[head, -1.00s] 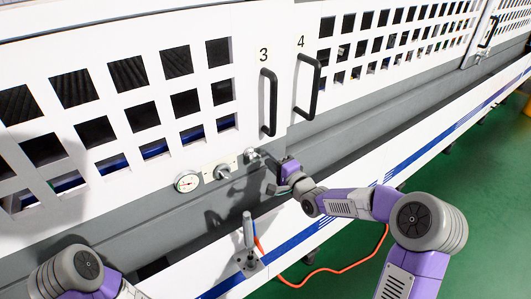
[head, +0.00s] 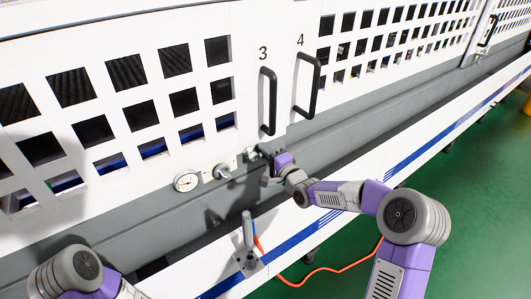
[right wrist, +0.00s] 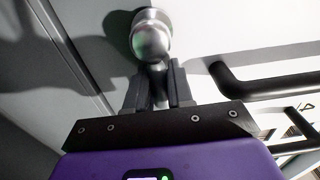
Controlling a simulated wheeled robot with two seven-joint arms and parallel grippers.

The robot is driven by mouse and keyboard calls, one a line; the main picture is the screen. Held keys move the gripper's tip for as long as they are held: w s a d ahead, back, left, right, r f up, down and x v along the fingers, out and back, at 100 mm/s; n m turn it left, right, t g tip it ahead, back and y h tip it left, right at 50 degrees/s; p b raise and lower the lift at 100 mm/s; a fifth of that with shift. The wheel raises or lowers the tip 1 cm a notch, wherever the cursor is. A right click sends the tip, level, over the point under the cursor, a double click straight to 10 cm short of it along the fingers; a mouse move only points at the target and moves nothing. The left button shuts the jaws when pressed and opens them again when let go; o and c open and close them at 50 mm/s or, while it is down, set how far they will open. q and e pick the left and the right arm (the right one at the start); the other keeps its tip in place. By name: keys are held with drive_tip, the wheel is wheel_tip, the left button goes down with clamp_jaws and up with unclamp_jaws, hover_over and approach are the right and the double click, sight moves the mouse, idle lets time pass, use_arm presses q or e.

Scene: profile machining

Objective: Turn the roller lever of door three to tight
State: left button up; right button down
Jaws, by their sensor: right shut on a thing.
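Door three (head: 240,100) is the white panel marked 3, with a black handle (head: 268,100). My right gripper (head: 263,152) is at this lever. In the right wrist view, the lever (right wrist: 151,38) has a rounded silver head, and my right gripper (right wrist: 154,85) is shut on its darker stem. The fingers hide part of the stem. Its tight or loose setting cannot be read. My left arm shows at the bottom left, but its gripper is out of view.
A round gauge (head: 187,181) and a metal knob on a plate (head: 223,171) sit left of the lever. Door four's handle (head: 307,86) is above right. An upright metal fitting (head: 248,232) with an orange hose (head: 310,274) stands on the white ledge.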

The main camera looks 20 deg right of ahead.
sight(248, 161)
drive_tip(key=shift+f+m, duration=0.1)
drive_tip(key=shift+m, duration=0.2)
drive_tip(key=m, duration=0.1)
drive_tip(key=f+m, duration=0.1)
drive_tip(key=m, duration=0.1)
drive_tip(key=shift+a+f+m+p, duration=0.1)
drive_tip(key=shift+f+m+p, duration=0.1)
drive_tip(key=shift+m+p, duration=0.1)
drive_tip(key=shift+s+a+f+m+b, duration=0.25)
drive_tip(key=shift+a+f+m+b, duration=0.25)
drive_tip(key=shift+m, duration=1.8)
drive_tip(key=shift+s+a+f+m+b, duration=0.3)
drive_tip(key=shift+a+m, duration=0.45)
drive_tip(key=shift+m, duration=1.55)
drive_tip(key=shift+s+a+f+m+b, duration=0.15)
drive_tip(key=shift+a+f+m+b, duration=0.3)
drive_tip(key=shift+m, duration=1.85)
drive_tip(key=shift+a, duration=0.2)
drive_tip(key=c, duration=1.1)
unclamp_jaws()
